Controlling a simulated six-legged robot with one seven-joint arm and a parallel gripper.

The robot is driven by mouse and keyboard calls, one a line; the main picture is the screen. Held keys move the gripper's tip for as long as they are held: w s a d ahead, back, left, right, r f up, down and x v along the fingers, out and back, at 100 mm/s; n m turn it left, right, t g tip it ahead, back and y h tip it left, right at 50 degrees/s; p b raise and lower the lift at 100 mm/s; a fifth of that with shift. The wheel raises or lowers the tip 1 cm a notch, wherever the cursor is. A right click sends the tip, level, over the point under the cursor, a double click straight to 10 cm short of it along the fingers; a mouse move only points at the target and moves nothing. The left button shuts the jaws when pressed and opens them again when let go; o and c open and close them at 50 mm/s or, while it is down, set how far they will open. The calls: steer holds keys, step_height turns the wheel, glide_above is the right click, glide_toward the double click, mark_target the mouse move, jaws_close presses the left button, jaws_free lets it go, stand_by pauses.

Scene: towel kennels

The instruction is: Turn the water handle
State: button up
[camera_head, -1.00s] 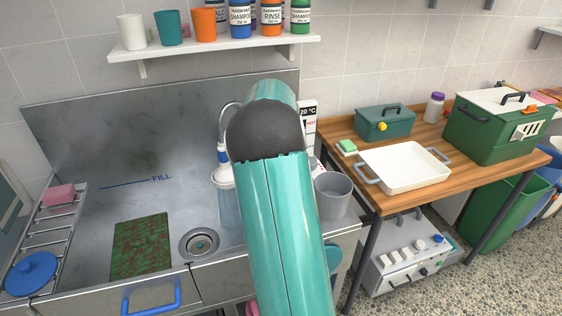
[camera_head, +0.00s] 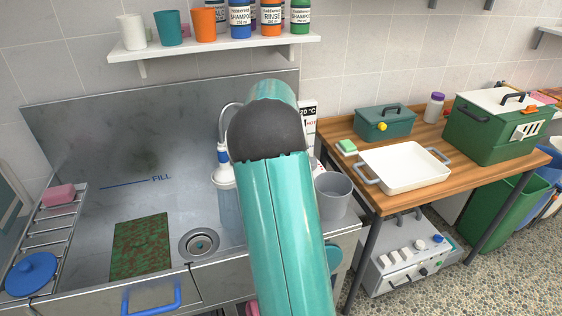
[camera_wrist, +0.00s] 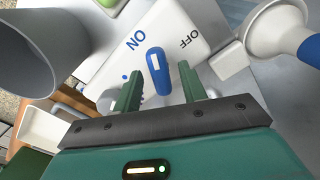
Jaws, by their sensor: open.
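The water handle (camera_wrist: 157,70) is a blue lever with a pale stripe, on a white plate (camera_wrist: 188,20) marked ON and OFF in the wrist view. ON is printed left of the handle, OFF to its right. My gripper (camera_wrist: 160,86) is open, with one green finger on each side of the handle's near end in the picture. I see no clear contact, and the depth between them is hard to tell. In the head view my teal arm hides the handle and the gripper.
A metal tub with a drain (camera_head: 199,244) and a green-brown mat (camera_head: 140,246) lies left of my arm. A grey cup (camera_head: 332,195) stands close on the right; it also looms in the wrist view (camera_wrist: 45,45). A white shower head (camera_wrist: 278,28) is at upper right there.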

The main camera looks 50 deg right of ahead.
step_height(320, 180, up, 14)
stand_by(0.5)
steer(key=shift+a, duration=0.1)
